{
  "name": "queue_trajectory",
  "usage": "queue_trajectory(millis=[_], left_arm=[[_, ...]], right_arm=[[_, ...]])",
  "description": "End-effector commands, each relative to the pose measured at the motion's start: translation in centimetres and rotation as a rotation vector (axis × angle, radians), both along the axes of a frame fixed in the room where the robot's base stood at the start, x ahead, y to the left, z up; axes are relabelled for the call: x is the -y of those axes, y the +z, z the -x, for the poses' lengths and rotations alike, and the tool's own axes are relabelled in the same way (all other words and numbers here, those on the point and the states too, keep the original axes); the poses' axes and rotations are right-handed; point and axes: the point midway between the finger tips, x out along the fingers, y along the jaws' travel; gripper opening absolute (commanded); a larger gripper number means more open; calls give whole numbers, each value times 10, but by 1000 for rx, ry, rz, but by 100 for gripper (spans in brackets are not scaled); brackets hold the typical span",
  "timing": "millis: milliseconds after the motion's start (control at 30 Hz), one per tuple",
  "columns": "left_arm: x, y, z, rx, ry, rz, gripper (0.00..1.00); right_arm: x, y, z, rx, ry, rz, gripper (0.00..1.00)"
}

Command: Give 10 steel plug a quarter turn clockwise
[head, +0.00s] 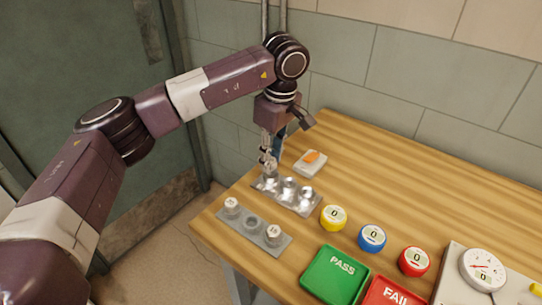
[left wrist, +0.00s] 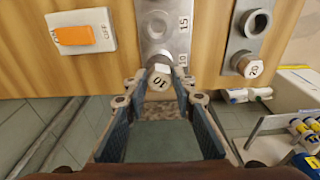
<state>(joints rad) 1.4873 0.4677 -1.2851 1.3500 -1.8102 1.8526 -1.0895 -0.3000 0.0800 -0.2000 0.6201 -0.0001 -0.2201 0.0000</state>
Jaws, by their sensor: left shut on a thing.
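My right gripper is not in view.
A front plate (head: 248,238) holds pale plugs; one (left wrist: 250,66) reads 20. A switch box with an orange rocker (head: 311,163) stands behind. Yellow (head: 333,217), blue (head: 372,238) and red (head: 414,261) round counters, a green PASS tray (head: 336,275) and a red FAIL tray (head: 392,293) lie right.

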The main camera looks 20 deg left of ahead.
Motion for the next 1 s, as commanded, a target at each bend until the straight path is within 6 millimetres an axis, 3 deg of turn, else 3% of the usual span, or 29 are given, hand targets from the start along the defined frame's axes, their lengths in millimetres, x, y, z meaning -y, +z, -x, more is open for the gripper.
queue_trajectory(millis=[1000], left_arm=[[0, -13, 0, 0, 0, -1, 0]], right_arm=[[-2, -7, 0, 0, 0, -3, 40]])
